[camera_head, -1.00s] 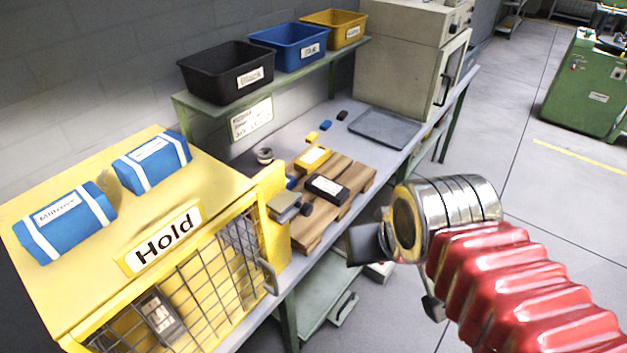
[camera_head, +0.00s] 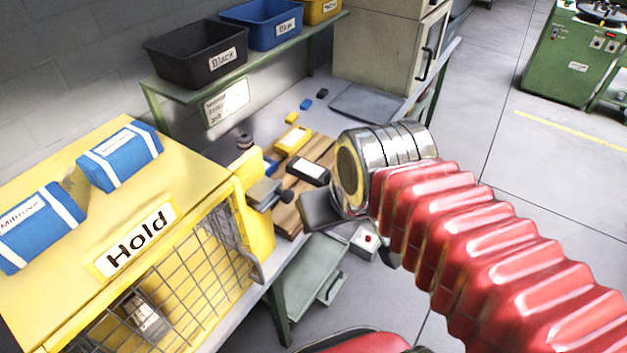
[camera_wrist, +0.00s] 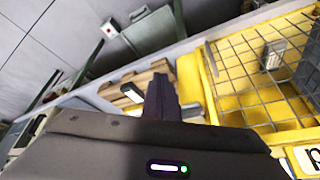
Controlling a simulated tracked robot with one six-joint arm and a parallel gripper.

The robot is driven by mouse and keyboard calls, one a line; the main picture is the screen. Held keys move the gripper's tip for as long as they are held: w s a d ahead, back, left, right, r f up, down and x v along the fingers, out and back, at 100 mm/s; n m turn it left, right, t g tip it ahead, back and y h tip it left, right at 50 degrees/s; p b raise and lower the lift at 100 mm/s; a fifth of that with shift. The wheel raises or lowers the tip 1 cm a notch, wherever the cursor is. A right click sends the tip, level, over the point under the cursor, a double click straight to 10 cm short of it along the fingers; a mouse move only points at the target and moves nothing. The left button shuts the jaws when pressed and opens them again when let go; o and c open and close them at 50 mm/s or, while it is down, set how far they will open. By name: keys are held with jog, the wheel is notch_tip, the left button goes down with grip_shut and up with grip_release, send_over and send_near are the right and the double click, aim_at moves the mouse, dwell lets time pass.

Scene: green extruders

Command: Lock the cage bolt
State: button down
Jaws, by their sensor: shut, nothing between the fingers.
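The yellow cage (camera_head: 190,186) with the "Hold" sign (camera_head: 140,240) stands on the bench at left in the head view. Its wire-mesh door (camera_head: 190,275) has a grey handle (camera_head: 257,270). A grey metal block with a dark knob, seemingly the bolt (camera_head: 262,192), sits beside the yellow post at the cage's right side. I cannot tell whether it is thrown. My gripper (camera_head: 318,210) is right of the bolt, apart from it in the picture. In the wrist view its dark fingers (camera_wrist: 158,82) are shut and empty, left of the cage (camera_wrist: 190,82); they hide part of the bolt area.
Two blue bundles (camera_head: 120,155) lie on the cage top. A wooden pallet (camera_head: 288,218) with a black box (camera_head: 307,170) and a yellow box (camera_head: 293,141) lies behind the bolt. Black (camera_head: 195,55) and blue (camera_head: 262,24) bins stand on a shelf. Floor is open at right.

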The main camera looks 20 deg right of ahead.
jog(key=w+d+r+y, duration=0.2)
jog(key=w+d+y, duration=0.2)
jog(key=d+y, duration=0.2)
jog(key=w+d+r+y, duration=0.2)
jog(key=w+d+y, duration=0.2)
jog(key=d+y, duration=0.2)
jog(key=shift+d+r+y, duration=0.25)
jog(key=shift+d+y, duration=0.05)
jog(key=shift+y, duration=0.3)
jog(key=shift+w+a, duration=0.15)
